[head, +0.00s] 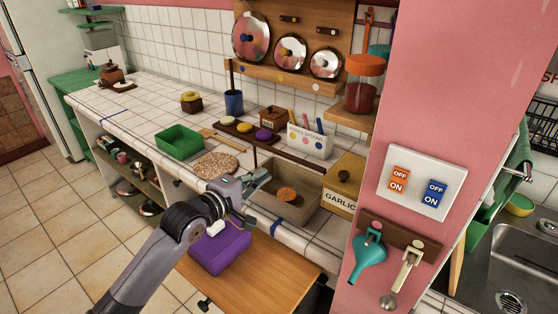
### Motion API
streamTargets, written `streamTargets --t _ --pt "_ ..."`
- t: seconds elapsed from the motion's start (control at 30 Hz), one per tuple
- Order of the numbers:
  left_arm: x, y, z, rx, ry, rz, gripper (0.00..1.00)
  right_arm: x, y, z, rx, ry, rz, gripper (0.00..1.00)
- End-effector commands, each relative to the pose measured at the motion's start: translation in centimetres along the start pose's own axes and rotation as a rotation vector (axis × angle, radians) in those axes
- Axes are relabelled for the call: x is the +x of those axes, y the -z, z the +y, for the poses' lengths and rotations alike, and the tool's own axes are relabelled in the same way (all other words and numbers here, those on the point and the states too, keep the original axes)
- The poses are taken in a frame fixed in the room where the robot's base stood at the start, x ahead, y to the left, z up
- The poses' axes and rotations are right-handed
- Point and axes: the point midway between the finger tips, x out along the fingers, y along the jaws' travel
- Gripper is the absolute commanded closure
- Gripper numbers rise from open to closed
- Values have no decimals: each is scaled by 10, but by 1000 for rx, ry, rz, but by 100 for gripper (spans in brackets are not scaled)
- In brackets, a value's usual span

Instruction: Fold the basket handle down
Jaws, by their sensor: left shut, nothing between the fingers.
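A tan rectangular basket (300,213) sits on the white tiled counter, with a round orange item (287,195) inside. A thin dark upright line rises by its back left side; I cannot tell whether this is its handle. My left gripper (260,182) is shut and empty at the basket's left end, covering part of that side. I cannot tell whether it touches the basket. My right gripper is not in view.
A yellow garlic box (343,184) stands right of the basket, near the pink wall. A round cork-like mat (215,165) and a green tray (180,142) lie to the left. A spoon holder (309,141) stands behind. A purple item (220,247) rests on a wooden surface (262,276) below.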

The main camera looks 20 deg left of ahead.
Motion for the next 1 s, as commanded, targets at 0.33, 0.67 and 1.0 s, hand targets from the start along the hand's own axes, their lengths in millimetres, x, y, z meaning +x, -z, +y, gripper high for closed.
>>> streamTargets --t 0.33,0.67,1.0 --pt "65 1 2 3 1 2 100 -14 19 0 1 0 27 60" --pt "85 0 0 1 1 1 100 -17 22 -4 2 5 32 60" --pt "86 0 0 2 3 1 100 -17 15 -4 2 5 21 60"
